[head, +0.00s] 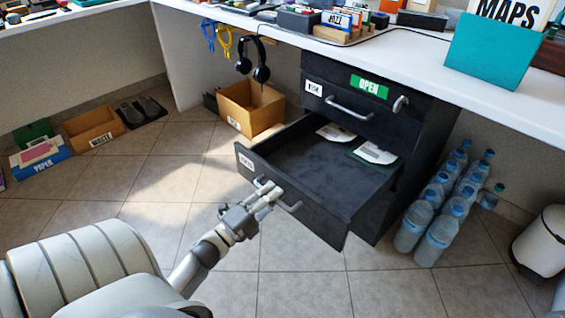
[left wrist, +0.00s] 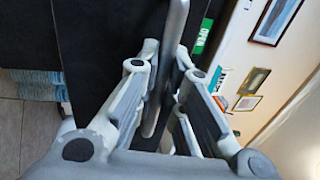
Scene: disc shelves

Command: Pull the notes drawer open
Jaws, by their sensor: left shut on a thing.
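The lower drawer (head: 318,221) of the dark cabinet stands well pulled out. A small white label, too small to read surely, is at the left of its front. Two pale paper items (head: 374,153) lie toward the back inside it. My left gripper (head: 266,191) is at the drawer's front, shut on its grey bar handle (head: 291,207). In the left wrist view the handle (left wrist: 168,65) runs between the two fingers (left wrist: 163,100). My right gripper is in neither view.
Water bottles (head: 434,236) stand right of the cabinet, beside a white bin (head: 542,240). A cardboard box (head: 250,107) is on the floor behind left. Tiled floor before the drawer is clear.

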